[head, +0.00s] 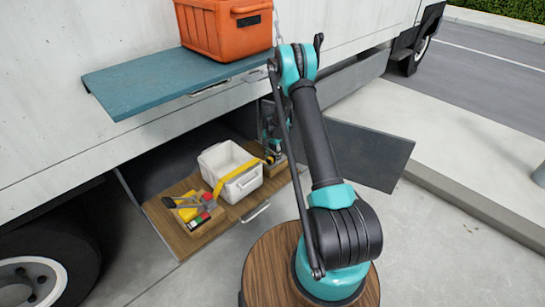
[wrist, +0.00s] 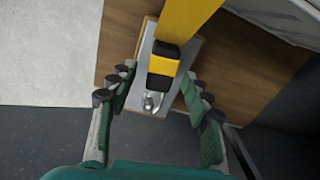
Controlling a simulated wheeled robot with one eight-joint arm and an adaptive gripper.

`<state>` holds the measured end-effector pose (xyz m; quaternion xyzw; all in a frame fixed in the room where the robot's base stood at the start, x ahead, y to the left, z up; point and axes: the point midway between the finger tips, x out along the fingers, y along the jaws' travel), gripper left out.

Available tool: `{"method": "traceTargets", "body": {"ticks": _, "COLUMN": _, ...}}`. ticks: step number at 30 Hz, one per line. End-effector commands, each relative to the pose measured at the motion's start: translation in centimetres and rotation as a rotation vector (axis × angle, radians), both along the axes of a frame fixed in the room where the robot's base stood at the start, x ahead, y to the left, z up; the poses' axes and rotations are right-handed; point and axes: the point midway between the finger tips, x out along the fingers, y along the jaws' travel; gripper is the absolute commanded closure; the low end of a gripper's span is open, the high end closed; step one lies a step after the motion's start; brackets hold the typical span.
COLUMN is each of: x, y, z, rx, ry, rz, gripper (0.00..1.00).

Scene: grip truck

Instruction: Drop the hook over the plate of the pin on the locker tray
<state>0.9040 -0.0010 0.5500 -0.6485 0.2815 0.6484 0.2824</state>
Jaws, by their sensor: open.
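A yellow strap (wrist: 191,18) runs down from the top of the wrist view into a black and yellow end piece (wrist: 162,66). At its lower end is a small metal part (wrist: 152,100) over a grey plate (wrist: 183,98). I cannot tell which metal is hook and which is pin, or whether they are engaged. My gripper (wrist: 158,82) is open, with a finger on each side of the end piece and visible gaps. In the head view my gripper (head: 271,148) is low beside the white box, at the right end of the wooden locker tray (head: 232,210); the hook is not distinguishable there.
The yellow strap crosses the white box (head: 226,168). A wooden holder with tools (head: 195,222) stands left on the tray. A teal shelf (head: 140,85) with an orange crate (head: 215,30) overhangs it. A dark open door (head: 365,155) stands to the right.

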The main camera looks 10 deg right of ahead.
Motion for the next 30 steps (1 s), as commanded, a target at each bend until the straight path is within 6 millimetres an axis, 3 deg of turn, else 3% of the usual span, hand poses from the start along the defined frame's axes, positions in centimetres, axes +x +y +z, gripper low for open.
{"method": "traceTargets", "body": {"ticks": 5, "x": 0.0, "y": 0.0, "z": 1.9, "rx": 0.000, "ry": 0.000, "rz": 0.000, "gripper": 0.51}}
{"method": "traceTargets", "body": {"ticks": 18, "x": 0.0, "y": 0.0, "z": 10.1, "rx": 0.000, "ry": 0.000, "rz": 0.000, "gripper": 0.51}}
{"method": "traceTargets", "body": {"ticks": 30, "x": -0.3, "y": -0.1, "z": 12.4, "rx": 0.001, "ry": -0.004, "rz": 0.008, "gripper": 0.51}}
